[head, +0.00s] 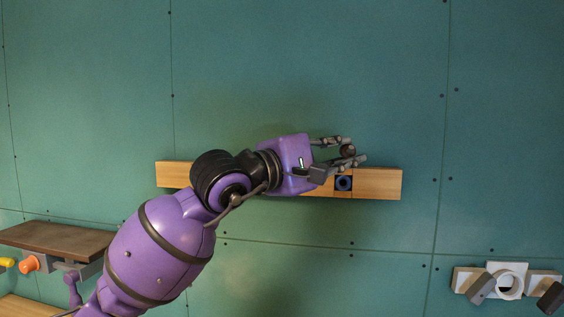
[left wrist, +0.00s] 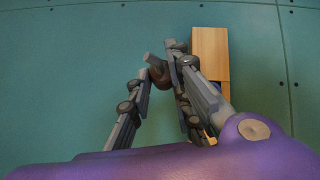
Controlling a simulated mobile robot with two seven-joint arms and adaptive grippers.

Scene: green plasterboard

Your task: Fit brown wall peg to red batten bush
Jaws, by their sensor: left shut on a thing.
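The brown peg (head: 348,151) is held between the fingers of my left gripper (head: 346,150), which is shut on it. In the left wrist view the dark brown peg (left wrist: 158,77) shows between the fingertips of the gripper (left wrist: 158,68). The batten also shows beside the fingers in the left wrist view (left wrist: 210,52). I cannot see a red bush; my gripper and arm cover part of the batten.
A brown shelf (head: 55,240) juts out at the lower left, with orange (head: 28,263) and yellow (head: 7,263) pieces below it. At the lower right a white ring (head: 506,282) sits on wood near grey blocks. The green wall above the batten is clear.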

